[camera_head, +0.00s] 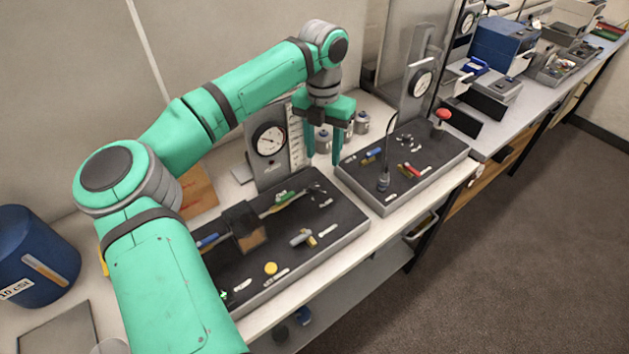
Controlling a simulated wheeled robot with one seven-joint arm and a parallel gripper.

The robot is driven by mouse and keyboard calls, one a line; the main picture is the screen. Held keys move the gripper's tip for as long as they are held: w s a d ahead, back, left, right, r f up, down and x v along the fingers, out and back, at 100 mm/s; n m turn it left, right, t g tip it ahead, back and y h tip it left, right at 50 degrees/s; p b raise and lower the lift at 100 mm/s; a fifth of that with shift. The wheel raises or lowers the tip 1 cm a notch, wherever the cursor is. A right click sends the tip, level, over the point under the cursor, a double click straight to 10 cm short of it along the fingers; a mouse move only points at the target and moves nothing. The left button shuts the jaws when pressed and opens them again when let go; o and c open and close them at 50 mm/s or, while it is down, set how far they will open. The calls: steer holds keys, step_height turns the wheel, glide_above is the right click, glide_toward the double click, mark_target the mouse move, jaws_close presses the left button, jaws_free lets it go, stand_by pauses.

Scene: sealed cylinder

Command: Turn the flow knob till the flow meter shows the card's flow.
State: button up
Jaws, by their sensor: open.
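That upright panel carries a round white dial gauge (270,139) and a narrow white strip with marks (297,145). Which of these is the flow meter I cannot tell, and the readings are too small to make out. Several small fittings, including a yellow round knob (271,268), sit on the dark left board (318,262). I cannot tell which is the flow knob, and no flow card is legible.
A second dark board (370,190) stands to the right, with a red-topped knob (443,115) and another gauge (421,84). Small canisters (362,122) stand behind my gripper. A blue drum (35,255) is at far left. The floor (500,270) at right is clear.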

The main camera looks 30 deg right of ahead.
step_height(320, 180, up, 11)
steer(key=shift+w+f, duration=0.15)
stand_by(0.4)
